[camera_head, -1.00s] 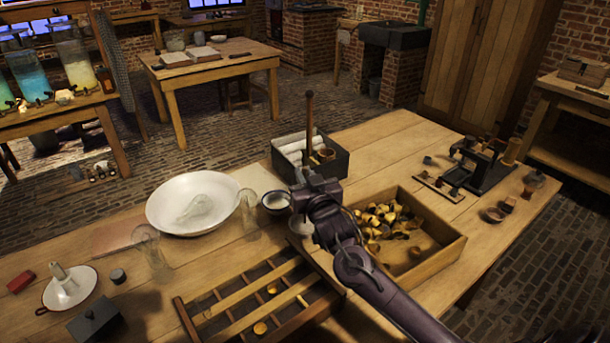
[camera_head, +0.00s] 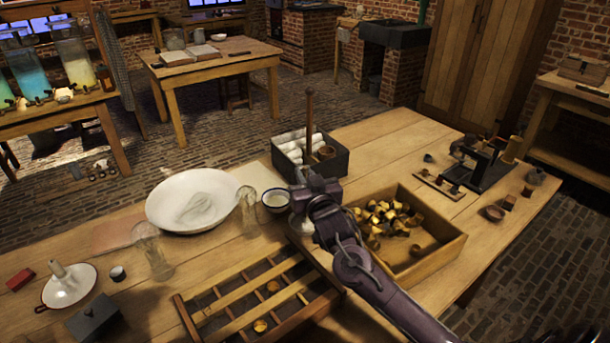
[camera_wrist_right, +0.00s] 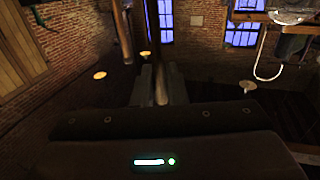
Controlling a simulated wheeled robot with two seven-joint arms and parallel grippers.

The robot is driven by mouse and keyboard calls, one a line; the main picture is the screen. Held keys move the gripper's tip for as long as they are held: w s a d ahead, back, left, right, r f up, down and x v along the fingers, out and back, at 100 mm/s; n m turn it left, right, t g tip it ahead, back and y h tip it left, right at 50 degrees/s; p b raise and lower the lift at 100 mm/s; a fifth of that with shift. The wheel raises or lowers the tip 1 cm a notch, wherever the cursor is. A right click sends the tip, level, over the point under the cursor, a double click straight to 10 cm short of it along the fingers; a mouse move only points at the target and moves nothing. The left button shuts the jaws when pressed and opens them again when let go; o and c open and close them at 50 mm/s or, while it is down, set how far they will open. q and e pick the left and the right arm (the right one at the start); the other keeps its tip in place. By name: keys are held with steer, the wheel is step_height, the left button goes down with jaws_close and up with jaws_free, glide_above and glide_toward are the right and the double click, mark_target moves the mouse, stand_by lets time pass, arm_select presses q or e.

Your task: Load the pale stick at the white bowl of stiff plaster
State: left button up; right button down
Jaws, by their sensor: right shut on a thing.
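My right gripper (camera_head: 314,185) is shut on a slim brown stick (camera_head: 309,122), held upright above the table. In the right wrist view the stick (camera_wrist_right: 159,55) rises between the jaws. Its lower end is hidden by the gripper in the head view. A small white bowl with a dark rim (camera_head: 276,203) stands on the table just left of the gripper. Its contents are too small to judge. A white thing (camera_head: 302,227) shows partly below the gripper. My left gripper is not in view.
A dark box (camera_head: 340,166) with white rolls stands behind the gripper. A wooden tray (camera_head: 455,250) of yellowish pieces lies to the right. A slatted rack (camera_head: 190,320) is in front. A wide white basin (camera_head: 160,212) and clear glasses (camera_head: 150,255) stand left.

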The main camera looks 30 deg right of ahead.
steer(key=shift+f, duration=0.1)
